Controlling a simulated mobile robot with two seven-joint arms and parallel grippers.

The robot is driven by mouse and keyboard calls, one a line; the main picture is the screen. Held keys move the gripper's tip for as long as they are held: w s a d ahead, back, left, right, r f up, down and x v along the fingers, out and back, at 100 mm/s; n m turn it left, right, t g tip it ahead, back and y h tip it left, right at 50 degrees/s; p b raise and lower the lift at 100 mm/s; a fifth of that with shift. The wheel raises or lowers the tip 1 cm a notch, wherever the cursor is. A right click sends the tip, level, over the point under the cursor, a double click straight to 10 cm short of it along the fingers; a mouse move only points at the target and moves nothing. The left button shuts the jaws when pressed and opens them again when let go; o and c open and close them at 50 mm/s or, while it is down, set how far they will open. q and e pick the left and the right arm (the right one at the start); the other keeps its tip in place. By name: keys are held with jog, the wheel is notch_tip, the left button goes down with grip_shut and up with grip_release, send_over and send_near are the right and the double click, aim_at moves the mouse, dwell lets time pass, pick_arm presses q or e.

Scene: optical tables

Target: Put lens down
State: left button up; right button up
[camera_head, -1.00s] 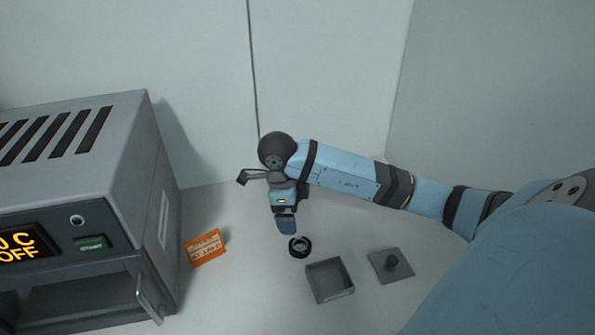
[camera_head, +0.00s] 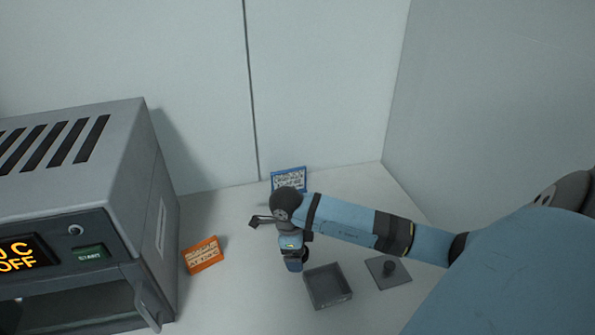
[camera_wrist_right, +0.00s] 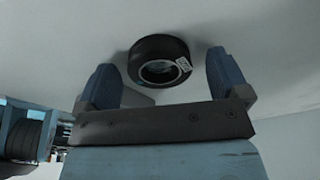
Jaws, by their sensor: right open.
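The lens, a black ring with clear glass and a small white label, shows in the right wrist view (camera_wrist_right: 160,62). It lies on the white table surface between and just beyond the two blue fingertips, with a gap on each side. My right gripper (camera_wrist_right: 166,80) is open and empty around it. In the head view, the right gripper (camera_head: 293,264) points down at the table left of the open box, and it hides the lens there. My left gripper is not in view.
An open grey box (camera_head: 329,302) stands just right of the gripper. Its lid with a knob (camera_head: 388,285) lies farther right. An orange sign (camera_head: 203,255), a blue sign (camera_head: 289,179) and a grey oven (camera_head: 122,200) reading OFF stand around.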

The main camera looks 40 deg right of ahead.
jog(key=c, duration=0.9)
jog(key=shift+c, duration=1)
notch_tip(320, 180, up, 20)
jog(key=shift+p, duration=0.35)
jog(key=shift+a, duration=0.1)
jog(key=w+a+r+n+t+y+p, duration=0.1)
jog(key=a+n+p, duration=0.7)
jog(key=n, duration=2)
jog(key=w+a+t, duration=0.1)
jog(key=a+t, duration=0.1)
jog(key=a, duration=0.4)
jog(key=shift+w+r, duration=0.4)
